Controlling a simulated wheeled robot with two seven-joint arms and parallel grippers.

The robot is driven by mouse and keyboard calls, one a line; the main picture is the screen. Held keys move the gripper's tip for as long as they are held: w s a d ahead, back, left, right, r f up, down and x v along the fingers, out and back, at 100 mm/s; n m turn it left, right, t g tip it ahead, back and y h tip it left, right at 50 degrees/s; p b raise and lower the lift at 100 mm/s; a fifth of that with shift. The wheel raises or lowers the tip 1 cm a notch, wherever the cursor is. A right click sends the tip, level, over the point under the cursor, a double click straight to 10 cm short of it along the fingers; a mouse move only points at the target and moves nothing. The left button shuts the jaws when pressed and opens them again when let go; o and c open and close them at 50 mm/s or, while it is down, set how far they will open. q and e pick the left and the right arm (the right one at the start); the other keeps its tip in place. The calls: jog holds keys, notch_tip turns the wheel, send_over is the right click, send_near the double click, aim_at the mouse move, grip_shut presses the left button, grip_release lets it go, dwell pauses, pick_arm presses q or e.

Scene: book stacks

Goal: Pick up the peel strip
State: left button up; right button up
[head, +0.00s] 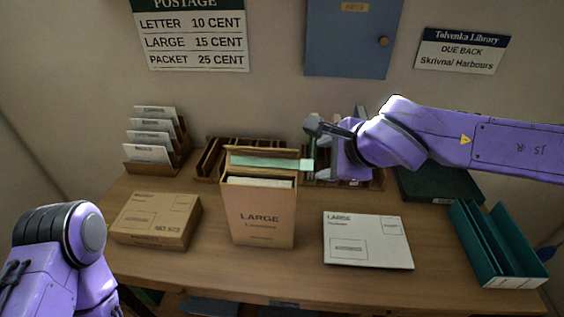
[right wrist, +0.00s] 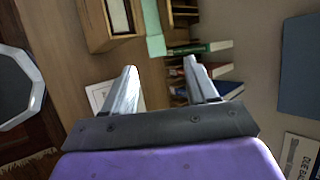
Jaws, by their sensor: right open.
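The pale green peel strip (head: 268,162) lies across the open top of the brown upright LARGE envelope (head: 262,215), with its right end sticking out past the envelope's edge. My right gripper (head: 338,158) is just right of that free end, and its fingers are partly hidden by its own body. In the right wrist view the strip (right wrist: 153,30) shows at the top, ahead of the two parted fingers (right wrist: 160,72). Nothing is between them, and they appear apart from the strip. My left arm shows at the lower left, but its gripper is out of frame.
A brown parcel (head: 157,220) lies left of the envelope and a white LARGE packet (head: 367,240) lies right. Wooden racks (head: 210,160) stand behind, a letter sorter (head: 165,160) at the back left. A teal holder (head: 500,255) is at the right. Bare desk shows between these.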

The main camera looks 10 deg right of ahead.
aim_at(307, 163)
jog(key=x, duration=0.6)
jog(key=shift+s+a, duration=0.15)
jog(key=shift+a, duration=0.25)
jog(key=shift+r, duration=0.1)
jog(key=c, duration=0.9)
jog(key=shift+r, duration=0.3)
notch_tip(307, 163, up, 3)
jog(key=shift+d+f+p, duration=0.1)
jog(key=shift+p, duration=0.35)
jog(key=shift+s+a+r+p, duration=0.6)
jog(key=shift+s+a+r, duration=0.4)
jog(key=shift+s+r, duration=1.4)
jog(key=shift+s+a+r+p, duration=0.85)
jog(key=shift+s+r, duration=1)
jog(key=shift+r, duration=1)
jog(key=shift+s+a+r+p, duration=0.4)
jog(key=shift+s+a+r, duration=0.8)
jog(key=shift+s+r, duration=1.2)
